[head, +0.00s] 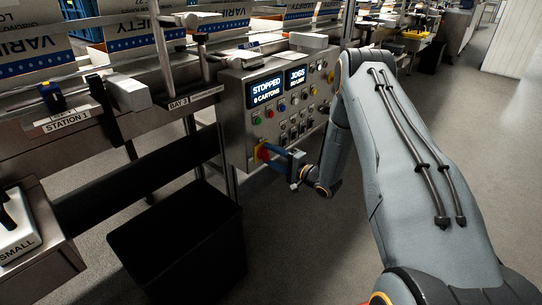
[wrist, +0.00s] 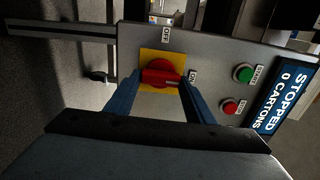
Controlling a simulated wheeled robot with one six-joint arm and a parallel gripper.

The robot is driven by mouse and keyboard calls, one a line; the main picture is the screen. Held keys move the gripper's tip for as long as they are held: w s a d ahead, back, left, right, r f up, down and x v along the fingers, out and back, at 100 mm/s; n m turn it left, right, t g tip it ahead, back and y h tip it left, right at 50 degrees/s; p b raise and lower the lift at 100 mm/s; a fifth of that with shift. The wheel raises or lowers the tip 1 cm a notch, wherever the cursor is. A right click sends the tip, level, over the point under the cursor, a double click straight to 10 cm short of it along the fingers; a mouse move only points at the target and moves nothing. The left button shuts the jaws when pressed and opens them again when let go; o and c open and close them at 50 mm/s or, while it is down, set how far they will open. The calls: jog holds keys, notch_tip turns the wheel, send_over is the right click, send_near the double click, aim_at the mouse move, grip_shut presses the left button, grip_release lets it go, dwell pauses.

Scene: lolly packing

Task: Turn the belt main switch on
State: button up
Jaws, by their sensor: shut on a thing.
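The belt main switch is a red rotary knob on a yellow plate (wrist: 161,57) at the lower left of the grey control panel. In the wrist view the red knob (wrist: 160,76) sits between the two blue fingers of my gripper (wrist: 158,92). OFF and ON labels stand on the plate's two sides. In the head view the knob (head: 260,152) is partly covered by my gripper (head: 271,155), which reaches it from the right. The gripper is shut on the knob. The panel's screen (head: 264,91) reads STOPPED, 0 CARTONS.
A green button (wrist: 243,74) and a red button (wrist: 229,108) sit close beside the switch. A second screen (head: 298,76) reads JOGS. A black bin (head: 178,245) stands below and left of the panel. The floor to the right is open.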

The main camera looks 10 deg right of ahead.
jog(key=shift+w+d, duration=0.1)
jog(key=shift+d, duration=0.15)
jog(key=o, duration=1)
jog(key=shift+o, duration=0.3)
jog(key=shift+a, duration=0.1)
jog(key=p+v, duration=0.1)
jog(key=v, duration=0.6)
jog(key=shift+s+p, duration=0.3)
